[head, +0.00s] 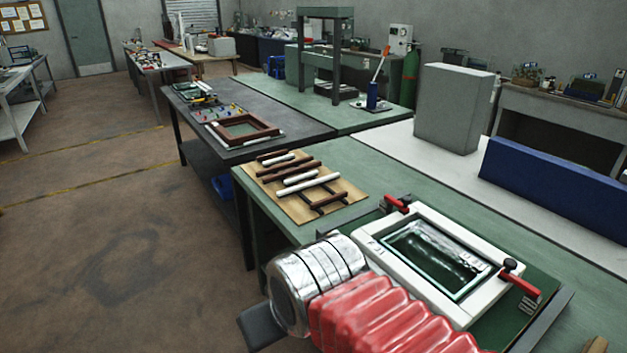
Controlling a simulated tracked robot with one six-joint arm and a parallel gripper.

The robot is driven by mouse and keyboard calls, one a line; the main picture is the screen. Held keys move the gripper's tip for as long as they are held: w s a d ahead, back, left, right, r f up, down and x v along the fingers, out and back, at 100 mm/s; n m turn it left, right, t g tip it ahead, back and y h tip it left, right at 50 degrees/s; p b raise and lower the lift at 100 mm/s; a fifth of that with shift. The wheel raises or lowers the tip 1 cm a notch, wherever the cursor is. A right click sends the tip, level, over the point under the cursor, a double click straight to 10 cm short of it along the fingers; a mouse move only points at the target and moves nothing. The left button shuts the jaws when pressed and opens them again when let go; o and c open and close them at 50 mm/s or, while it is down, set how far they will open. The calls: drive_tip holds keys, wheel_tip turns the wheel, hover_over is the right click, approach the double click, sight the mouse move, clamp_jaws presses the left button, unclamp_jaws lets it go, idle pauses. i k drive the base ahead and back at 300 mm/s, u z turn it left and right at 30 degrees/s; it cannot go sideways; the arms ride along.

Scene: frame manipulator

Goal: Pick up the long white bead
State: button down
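Several white and brown beads lie on a tan board (353,192) on the green bench. The long white bead (308,186) lies slantwise near the middle of the board, among the brown ones. A shorter white bead (299,178) lies just behind it, and another white bead (277,160) lies farther back. What looks like my own arm, with silver rings and a red ribbed sleeve, fills the bottom middle, nearer the camera than the board. My gripper's fingers do not show, so I cannot see whether they hold anything.
A white frame (462,306) with a glass pane and red-handled clamps (521,280) sits right of my arm. A brown frame (242,130) lies on the dark table behind. A blue block (555,188) and grey box (452,108) stand at right. The floor at left is clear.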

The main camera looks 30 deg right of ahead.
sight(336, 175)
drive_tip(key=z, duration=0.45)
drive_tip(key=i, duration=0.8)
drive_tip(key=z, duration=0.95)
